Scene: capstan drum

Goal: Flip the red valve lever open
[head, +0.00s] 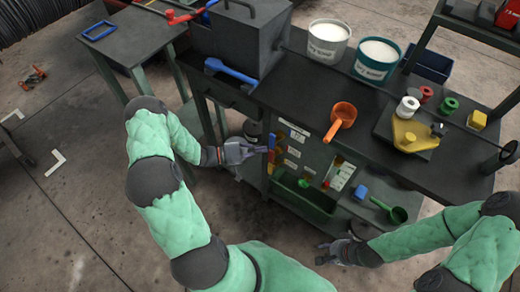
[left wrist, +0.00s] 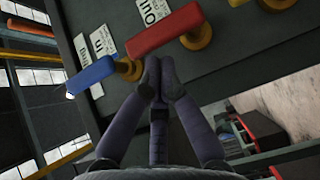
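The red lever (left wrist: 165,30) lies slanted across the upper middle of the left wrist view, with a round orange hub (left wrist: 197,37) at its right end. A blue lever (left wrist: 91,75) with its own orange hub is to its lower left. My left gripper (left wrist: 159,62) has its fingertips together, just below the red lever; I cannot tell whether they touch it. In the head view my left gripper (head: 262,150) is at the left edge of the panel, beside a blue lever (head: 271,141). My right gripper (head: 322,253) is open and empty, low in front of the bench.
The panel with white labels (head: 298,134) is on the front of a dark bench (head: 300,85). An orange scoop (head: 342,116), two buckets (head: 327,42) and spools stand on top. Below is a green bin (head: 303,200). A red-handled lever (head: 180,17) is at the upper left.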

